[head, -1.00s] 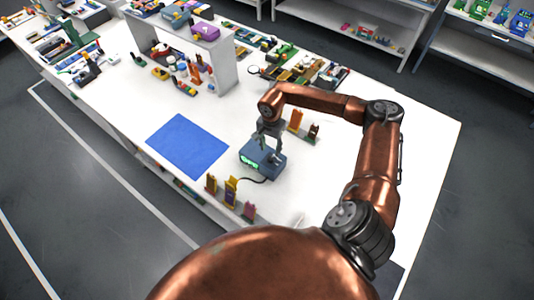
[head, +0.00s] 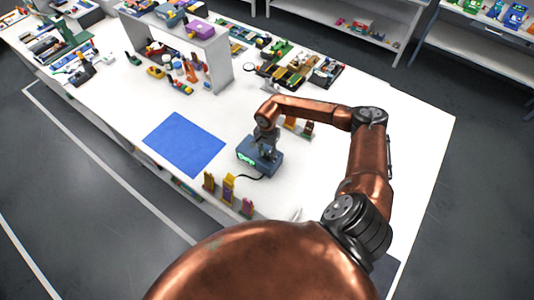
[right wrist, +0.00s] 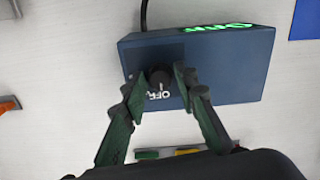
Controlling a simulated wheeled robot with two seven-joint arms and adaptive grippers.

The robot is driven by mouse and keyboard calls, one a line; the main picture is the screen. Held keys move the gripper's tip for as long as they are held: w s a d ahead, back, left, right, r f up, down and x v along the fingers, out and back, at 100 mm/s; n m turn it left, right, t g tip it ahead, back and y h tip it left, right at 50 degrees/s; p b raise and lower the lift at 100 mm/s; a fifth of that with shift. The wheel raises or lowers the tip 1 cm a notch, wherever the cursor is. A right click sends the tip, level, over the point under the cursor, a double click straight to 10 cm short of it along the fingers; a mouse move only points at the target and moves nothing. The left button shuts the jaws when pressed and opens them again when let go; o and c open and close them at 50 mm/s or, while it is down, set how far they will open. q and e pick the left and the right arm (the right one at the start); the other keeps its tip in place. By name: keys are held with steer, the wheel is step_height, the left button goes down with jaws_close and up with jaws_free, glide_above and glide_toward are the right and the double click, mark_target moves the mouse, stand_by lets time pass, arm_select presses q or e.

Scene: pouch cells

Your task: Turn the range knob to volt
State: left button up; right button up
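The blue-grey meter box (head: 259,157) stands on the white table, with a lit green display at its left end in the head view. In the right wrist view, the box (right wrist: 225,75) carries a dark round range knob (right wrist: 160,79) beside a white "OFF" label (right wrist: 158,95). My right gripper (head: 266,147) is over the box. In the wrist view its two fingertips (right wrist: 157,82) stand on either side of the knob, apart, with a visible gap on each side. My left gripper is not in view.
A blue mat (head: 184,143) lies left of the box. Several small upright pieces in holders (head: 229,188) stand at the table's front edge. A dark cable (head: 252,178) runs from the box. A white shelf unit (head: 219,65) stands farther back.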

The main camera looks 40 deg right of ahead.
jaws_close()
steer(key=m+b, duration=0.2)
steer(key=m, duration=0.2)
steer(key=shift+f+b, duration=0.1)
steer(key=shift+b, duration=0.2)
steer(key=shift+w+m+b, duration=0.1)
steer(key=shift+m+b, duration=0.7)
steer(key=shift+m, duration=1.6)
steer(key=shift+o, duration=2.1)
jaws_free()
